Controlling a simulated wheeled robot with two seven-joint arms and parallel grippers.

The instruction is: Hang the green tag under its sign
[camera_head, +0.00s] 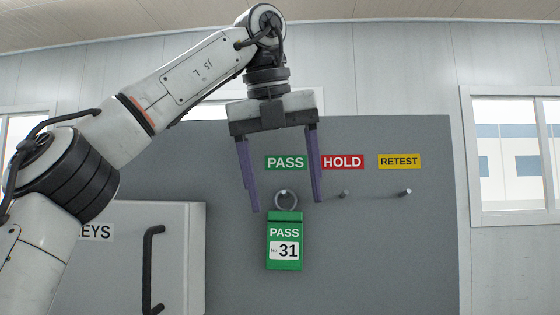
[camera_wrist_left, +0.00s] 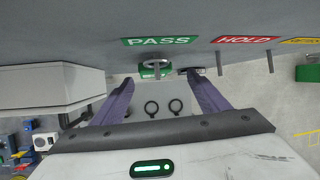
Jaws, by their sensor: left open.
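The green tag (camera_head: 285,245), marked PASS and 31, hangs by its ring (camera_head: 286,200) on the peg under the green PASS sign (camera_head: 285,162) on the grey board. My left gripper (camera_head: 286,205) is open in front of the board, one finger on each side of the ring, and I see no hold on the tag. In the left wrist view the fingers (camera_wrist_left: 163,100) are spread apart, and the green tag (camera_wrist_left: 154,73) shows beyond them, close to the board. My right gripper is in neither view.
The red HOLD sign (camera_head: 342,162) and yellow RETEST sign (camera_head: 399,161) each have an empty peg below, such as the right one (camera_head: 405,192). A white key cabinet (camera_head: 180,255) with a dark handle projects at the lower left. The board's right side is clear.

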